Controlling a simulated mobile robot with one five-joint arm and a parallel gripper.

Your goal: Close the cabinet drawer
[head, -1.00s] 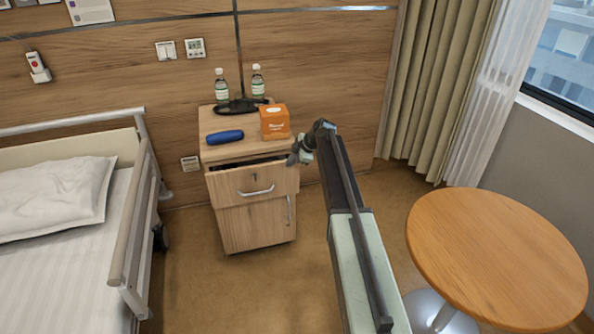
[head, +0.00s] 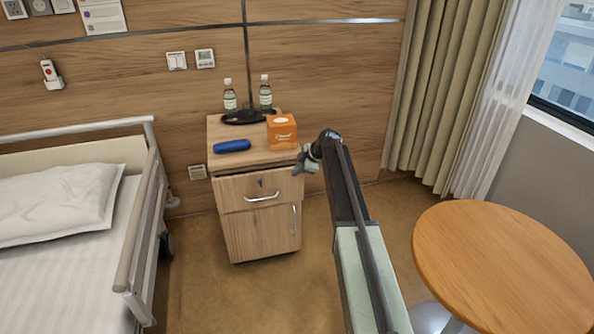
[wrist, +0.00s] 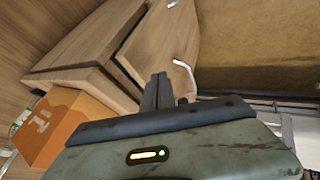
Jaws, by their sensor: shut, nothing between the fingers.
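The wooden bedside cabinet (head: 255,236) stands against the wall. Its top drawer (head: 235,192) has a silver handle (head: 262,197) and a lock. The drawer is slightly open, with a narrow dark gap under the cabinet top; the gap also shows in the wrist view beside the drawer front (wrist: 165,45). My gripper (head: 301,168) is shut and empty at the drawer's upper right corner. In the wrist view my closed fingers (wrist: 158,88) are against or very near the drawer front, close to the handle (wrist: 183,68); I cannot tell if they touch.
On the cabinet top are an orange box (head: 281,132), a blue case (head: 232,146), and two bottles (head: 230,95) near a dark stand base. A bed (head: 70,200) is at the left and a round table (head: 505,260) at the right. Floor is clear before the cabinet.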

